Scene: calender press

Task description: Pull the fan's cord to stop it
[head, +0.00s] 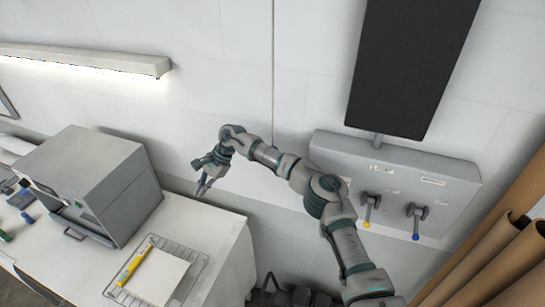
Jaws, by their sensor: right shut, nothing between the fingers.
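A thin grey line, which looks like the fan's cord (273,70), runs straight down from the top edge of the head view. The fan itself is not in view. My right gripper (203,188) is shut and empty. It points down, left of and below the cord in the picture, near the back right corner of the workbench. It appears apart from the cord. My left gripper is not in view.
A grey box-shaped machine (90,180) and a wire rack (196,267) with a white sheet and yellow bar are on the white workbench (215,222). A dark panel (412,65) hangs above a wall box (440,185) with yellow and blue-tipped levers. Brown rolls (490,265) stand at right.

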